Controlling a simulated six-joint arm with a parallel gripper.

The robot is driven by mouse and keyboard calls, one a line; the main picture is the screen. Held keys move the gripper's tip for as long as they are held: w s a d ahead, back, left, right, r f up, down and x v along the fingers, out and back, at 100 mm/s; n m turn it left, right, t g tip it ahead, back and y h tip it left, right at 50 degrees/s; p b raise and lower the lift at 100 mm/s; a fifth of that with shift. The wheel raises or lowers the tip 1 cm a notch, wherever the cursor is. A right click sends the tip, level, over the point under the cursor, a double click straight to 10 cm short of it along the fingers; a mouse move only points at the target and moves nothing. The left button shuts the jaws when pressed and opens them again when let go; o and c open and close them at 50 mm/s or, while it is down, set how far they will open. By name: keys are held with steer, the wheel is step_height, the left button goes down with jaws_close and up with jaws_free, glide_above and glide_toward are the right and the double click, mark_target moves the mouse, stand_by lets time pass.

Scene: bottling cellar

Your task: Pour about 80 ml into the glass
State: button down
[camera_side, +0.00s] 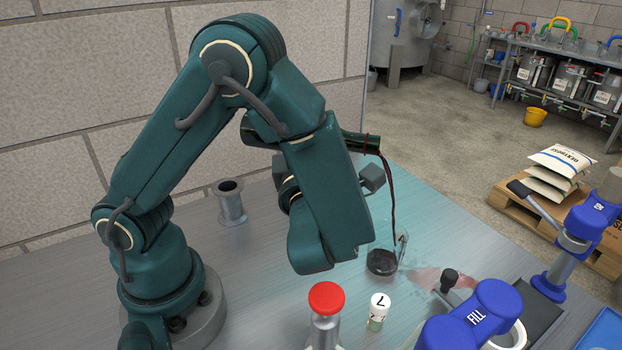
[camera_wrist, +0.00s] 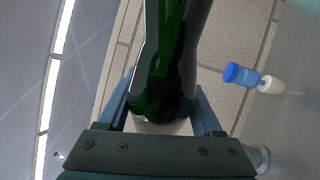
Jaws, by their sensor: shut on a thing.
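A dark green bottle (camera_side: 352,141) lies nearly level, tilted with its mouth to the right, above the table. A thin dark red stream (camera_side: 391,195) runs from its mouth down into the clear glass (camera_side: 402,243). Dark liquid (camera_side: 382,262) covers the bottom part of the glass, which stands upright. My gripper (camera_wrist: 165,108) is shut around the bottle in the wrist view, where the green bottle (camera_wrist: 167,55) rises between the fingers. In the side view my arm hides the middle of the bottle and most of the gripper.
Blue fittings (camera_side: 483,312) fill the front right. A grey flanged pipe piece (camera_side: 230,203) stands at left. A pinkish patch (camera_side: 428,278) shows right of the glass, spill or tinted light.

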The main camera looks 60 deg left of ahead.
steer(key=shift+s+a+r, duration=0.1)
steer(key=shift+s+a, duration=0.3)
steer(key=shift+a, duration=0.05)
steer(key=shift+r+m, duration=0.25)
steer(key=shift+m, duration=0.25)
stand_by(0.8)
steer(key=shift+a+f, duration=0.1)
steer(key=f+n, duration=0.1)
steer(key=n+g, duration=0.1)
steer(key=n, duration=0.1)
steer(key=s+f+n+g, duration=0.1)
steer(key=n, duration=0.1)
steer(key=shift+a+f+h, duration=0.3)
steer(key=shift+a+f, duration=0.05)
steer(key=shift+w+d+f+n+g+h, duration=0.1)
steer(key=shift+d+f+n+g+h, duration=0.05)
steer(key=shift+f+n, duration=0.3)
steer(key=shift+w+d+f+n+g+h, duration=0.1)
steer(key=shift+d+f+n+g+h, duration=0.05)
steer(key=shift+f+n, duration=0.3)
stand_by(0.7)
